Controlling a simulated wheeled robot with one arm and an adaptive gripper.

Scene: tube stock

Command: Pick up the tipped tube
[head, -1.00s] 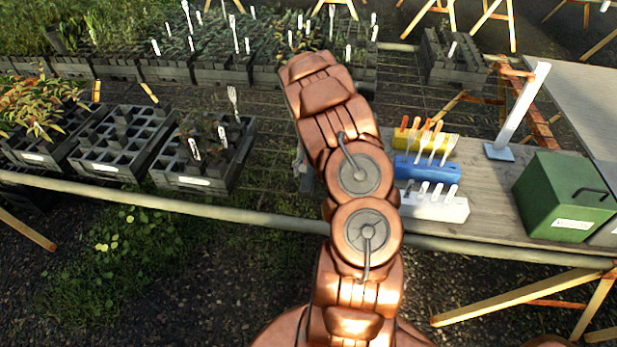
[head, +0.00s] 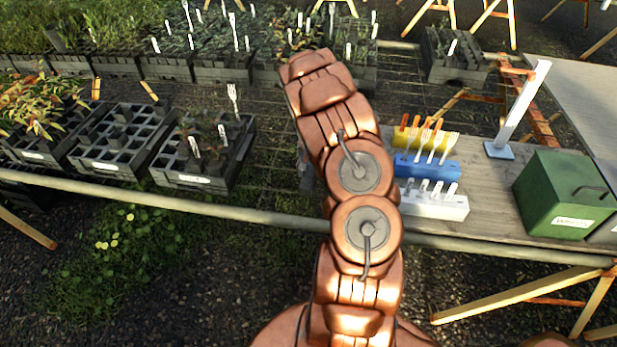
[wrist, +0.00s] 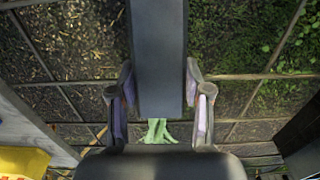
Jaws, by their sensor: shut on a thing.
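The tube (wrist: 158,55) is dark grey and long. In the wrist view it runs from the top edge down between my fingers, with a green seedling (wrist: 158,131) showing at its near end. My gripper (wrist: 160,100) is shut on the tube, one finger on each side. Wire mesh and ground show beneath; I cannot tell the tube's height above the mesh. In the head view my arm hides the gripper and most of what it holds; only a grey sliver shows left of the arm.
Dark trays (head: 203,181) with square cells stand to the left on the mesh bench. A white block (head: 432,207), a blue block (head: 427,168) and a yellow block (head: 405,139) hold labels to the right. A green box (head: 566,195) stands farther right.

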